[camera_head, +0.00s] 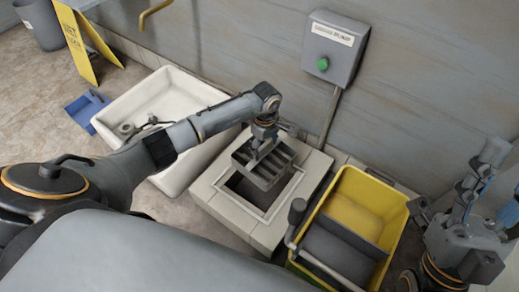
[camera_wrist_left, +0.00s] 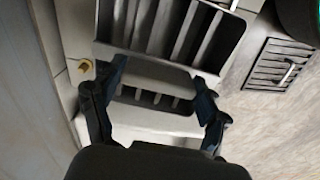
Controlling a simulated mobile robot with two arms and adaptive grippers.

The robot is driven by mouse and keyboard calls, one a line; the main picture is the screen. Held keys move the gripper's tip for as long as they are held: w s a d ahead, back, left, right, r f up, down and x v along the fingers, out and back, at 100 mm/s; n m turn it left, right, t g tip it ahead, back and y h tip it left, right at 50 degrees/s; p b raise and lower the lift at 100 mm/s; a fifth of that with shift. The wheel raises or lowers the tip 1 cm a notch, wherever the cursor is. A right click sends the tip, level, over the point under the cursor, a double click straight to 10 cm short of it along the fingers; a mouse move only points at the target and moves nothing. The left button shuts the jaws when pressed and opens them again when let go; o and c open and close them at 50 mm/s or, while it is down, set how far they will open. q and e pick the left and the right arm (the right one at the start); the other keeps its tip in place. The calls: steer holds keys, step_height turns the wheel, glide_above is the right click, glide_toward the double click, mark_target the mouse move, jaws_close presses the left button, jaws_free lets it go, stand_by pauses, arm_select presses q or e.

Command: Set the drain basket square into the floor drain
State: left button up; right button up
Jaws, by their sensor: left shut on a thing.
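The drain basket (camera_head: 268,166) is a grey slatted box. It hangs from my left gripper (camera_head: 263,140), slightly tilted, above the square opening of the floor drain (camera_head: 244,206). The drain has a pale rim in a raised tiled block, and its dark opening is partly hidden by the basket. In the left wrist view the basket's slats (camera_wrist_left: 168,30) fill the top, and the fingers of the left gripper (camera_wrist_left: 158,98) reach either side of its near part. My right gripper (camera_head: 485,190) is at the right edge, away from the drain; its jaw gap is unclear.
A white basin (camera_head: 150,104) stands left of the drain and a yellow mop bucket (camera_head: 398,215) right of it. A grey box with a green button (camera_head: 323,64) is on the wall behind. A yellow sign (camera_head: 76,45) and blue dustpan (camera_head: 85,108) are at left.

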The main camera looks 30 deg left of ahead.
arm_select(q)
steer(key=f, duration=0.1)
steer(key=s+a+f+n, duration=0.1)
steer(key=f, duration=0.1)
steer(key=shift+s+a, duration=0.1)
steer(key=shift+s, duration=0.05)
